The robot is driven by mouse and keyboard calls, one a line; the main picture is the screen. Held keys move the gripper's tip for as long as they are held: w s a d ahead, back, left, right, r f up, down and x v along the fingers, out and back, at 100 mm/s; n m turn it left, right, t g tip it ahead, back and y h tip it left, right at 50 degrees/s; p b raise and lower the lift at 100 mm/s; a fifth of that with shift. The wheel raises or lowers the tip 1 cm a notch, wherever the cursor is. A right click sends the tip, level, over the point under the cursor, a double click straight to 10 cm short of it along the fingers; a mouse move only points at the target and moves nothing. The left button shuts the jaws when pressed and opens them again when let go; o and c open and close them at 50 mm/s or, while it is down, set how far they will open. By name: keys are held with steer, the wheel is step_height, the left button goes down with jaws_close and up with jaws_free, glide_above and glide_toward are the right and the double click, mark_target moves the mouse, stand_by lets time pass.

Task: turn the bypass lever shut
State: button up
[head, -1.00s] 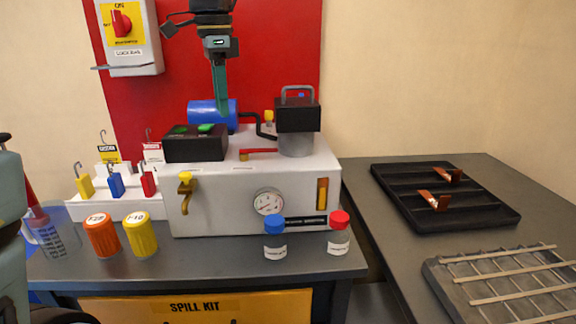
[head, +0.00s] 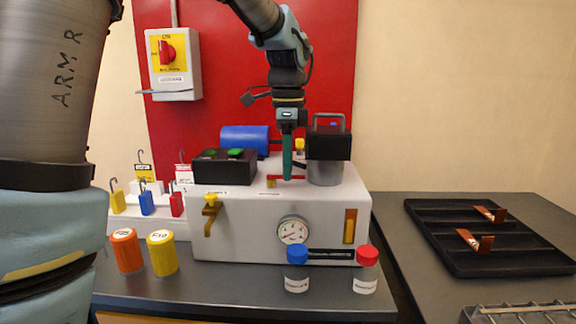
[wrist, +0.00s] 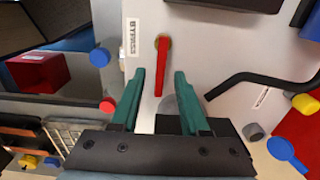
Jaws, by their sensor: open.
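The bypass lever (wrist: 162,62) is a red bar on the white top of the machine, beside a BYPASS label (wrist: 131,38) in the wrist view. Its pivot end is at the top of that picture, and its free end points down towards my gripper. My gripper (wrist: 159,76) is open, with a green finger on each side of the lever's free end in the picture. I cannot tell whether the fingers are down at the lever's height or touch it. In the head view my gripper (head: 287,176) points down over the machine top and hides much of the lever (head: 298,177).
A grey cylinder with a black handled top (head: 326,160) stands close right of my gripper. A black button box (head: 223,167) is to the left, a blue cylinder (head: 244,139) behind. A black bent rod (wrist: 255,80) lies near in the wrist view. Bottles stand in front.

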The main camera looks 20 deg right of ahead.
steer(key=shift+f, duration=0.25)
jaws_close()
stand_by(1.4)
